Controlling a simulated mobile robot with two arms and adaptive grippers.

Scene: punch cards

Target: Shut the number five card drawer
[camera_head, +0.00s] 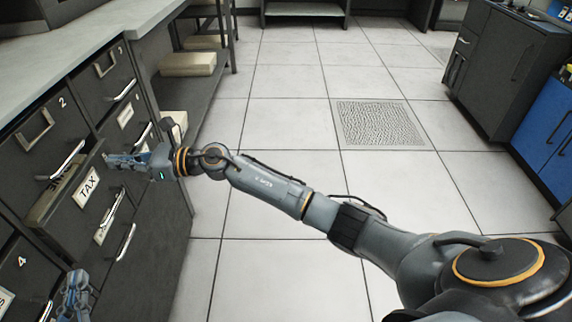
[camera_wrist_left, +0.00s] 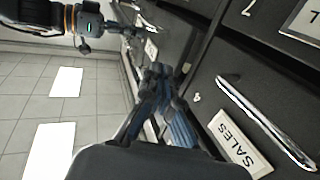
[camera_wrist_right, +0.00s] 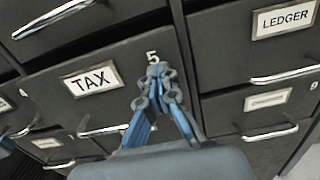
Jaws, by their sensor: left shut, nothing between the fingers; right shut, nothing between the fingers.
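Neighbouring drawers carry chrome handles: SALES (camera_wrist_left: 238,143) near my left gripper, LEDGER (camera_wrist_right: 285,18) right of TAX in the right wrist view. A pale countertop (camera_head: 90,37) runs above the cabinet. The tiled floor (camera_head: 285,120) is open; blue cabinets (camera_head: 548,125) stand at far right.

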